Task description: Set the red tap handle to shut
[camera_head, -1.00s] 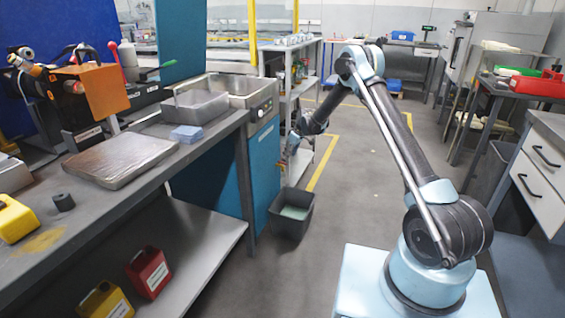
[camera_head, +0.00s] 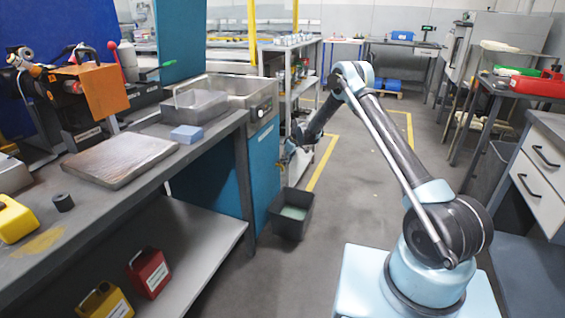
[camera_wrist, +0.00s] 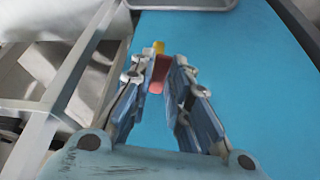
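In the wrist view the red tap handle (camera_wrist: 159,78) shows as a small upright red piece in front of a blue panel (camera_wrist: 225,60). A small yellow part (camera_wrist: 158,47) is just above it. In the head view my gripper (camera_head: 288,148) is small, beside the end of the blue sink cabinet (camera_head: 262,180). The tap handle cannot be made out there.
A dark bin (camera_head: 291,228) stands on the floor below my gripper. A shelf rack (camera_head: 300,115) is close behind it. The workbench (camera_head: 150,195) runs along the left.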

